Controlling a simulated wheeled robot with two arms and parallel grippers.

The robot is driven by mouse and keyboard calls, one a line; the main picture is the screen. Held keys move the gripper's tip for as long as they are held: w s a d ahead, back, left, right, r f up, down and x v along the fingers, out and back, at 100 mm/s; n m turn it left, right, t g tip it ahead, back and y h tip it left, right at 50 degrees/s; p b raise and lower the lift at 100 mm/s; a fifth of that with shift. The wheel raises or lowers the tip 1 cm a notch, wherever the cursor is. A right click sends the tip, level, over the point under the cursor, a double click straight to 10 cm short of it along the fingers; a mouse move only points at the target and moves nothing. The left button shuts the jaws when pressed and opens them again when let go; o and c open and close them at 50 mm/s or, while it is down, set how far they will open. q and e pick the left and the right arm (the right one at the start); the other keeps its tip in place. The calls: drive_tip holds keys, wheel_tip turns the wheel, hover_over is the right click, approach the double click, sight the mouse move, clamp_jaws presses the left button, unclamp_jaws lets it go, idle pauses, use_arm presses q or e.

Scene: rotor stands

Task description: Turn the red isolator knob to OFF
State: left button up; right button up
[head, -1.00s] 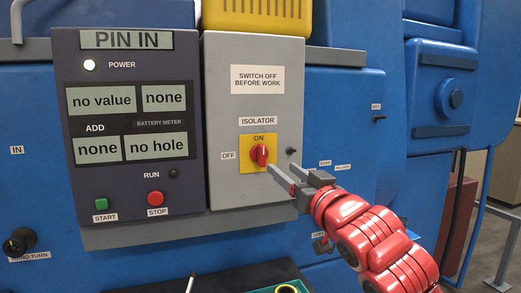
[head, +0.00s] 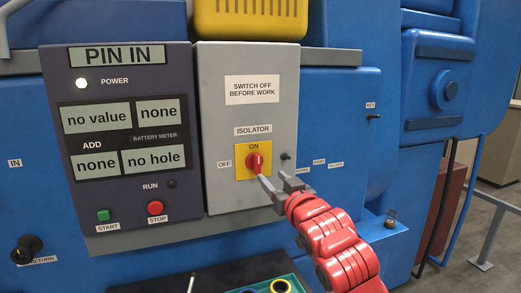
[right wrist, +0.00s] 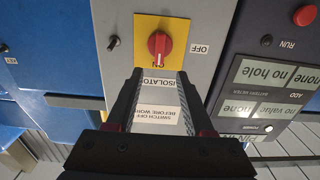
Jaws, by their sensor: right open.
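The red isolator knob (head: 254,161) sits on a yellow plate (head: 243,173) on the grey isolator box, its pointer upright towards ON. OFF (head: 224,164) is to its left. The right wrist view shows the panel upside down, with the knob (right wrist: 159,43) just beyond the fingertips, pointing towards the ON mark. My right gripper (head: 272,177) is open and empty, just below and right of the knob in the head view. Its fingers (right wrist: 160,73) lie apart, with the ISOLATOR label showing between them. I see no contact with the knob. My left gripper is not in view.
A small black peg (head: 285,156) sticks out right of the plate. The dark control panel (head: 120,194) with displays and START and STOP buttons adjoins the box on the left. A teal tray (head: 292,280) with rings is below. A yellow case (head: 250,20) is above.

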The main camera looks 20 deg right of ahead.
sight(259, 164)
drive_tip(key=w+p, duration=0.3)
drive_tip(key=w, duration=0.6)
drive_tip(key=shift+a, duration=0.1)
drive_tip(key=shift+w+f, duration=0.1)
drive_tip(key=shift+w, duration=0.35)
clamp_jaws()
